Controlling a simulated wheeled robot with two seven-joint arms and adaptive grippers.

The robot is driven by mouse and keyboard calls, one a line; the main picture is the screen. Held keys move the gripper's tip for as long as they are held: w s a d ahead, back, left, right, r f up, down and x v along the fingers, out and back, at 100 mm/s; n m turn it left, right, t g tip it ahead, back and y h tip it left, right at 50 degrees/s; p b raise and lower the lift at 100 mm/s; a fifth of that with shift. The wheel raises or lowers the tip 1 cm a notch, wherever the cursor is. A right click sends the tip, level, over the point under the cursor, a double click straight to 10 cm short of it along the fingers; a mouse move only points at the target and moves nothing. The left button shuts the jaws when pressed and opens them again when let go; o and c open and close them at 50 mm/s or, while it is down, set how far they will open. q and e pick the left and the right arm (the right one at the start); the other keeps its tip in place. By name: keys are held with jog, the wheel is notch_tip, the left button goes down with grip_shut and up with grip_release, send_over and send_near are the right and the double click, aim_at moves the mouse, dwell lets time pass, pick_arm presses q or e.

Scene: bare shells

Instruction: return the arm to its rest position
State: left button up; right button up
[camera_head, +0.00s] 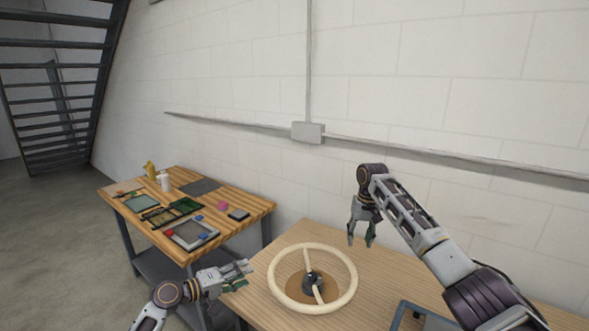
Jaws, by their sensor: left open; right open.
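My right gripper (361,236) is open and empty, its fingers pointing down above the nearer wooden table (283,318). It is up and to the right of a cream ring-shaped wheel (352,270) with a dark hub. My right arm comes in from the lower right. My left gripper (244,275) is open and empty, low at the near table's left edge, to the left of the wheel. Its arm comes in from the bottom.
A second wooden table (257,205) at the left holds several small items, including a grey tray (211,238), a white cup (165,183) and a pink piece (223,206). A dark frame (398,316) shows at the bottom right. A white block wall (240,90) stands behind.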

jog(key=shift+r+p, duration=1.95)
jog(key=shift+r, duration=0.4)
jog(key=shift+r+p, duration=0.5)
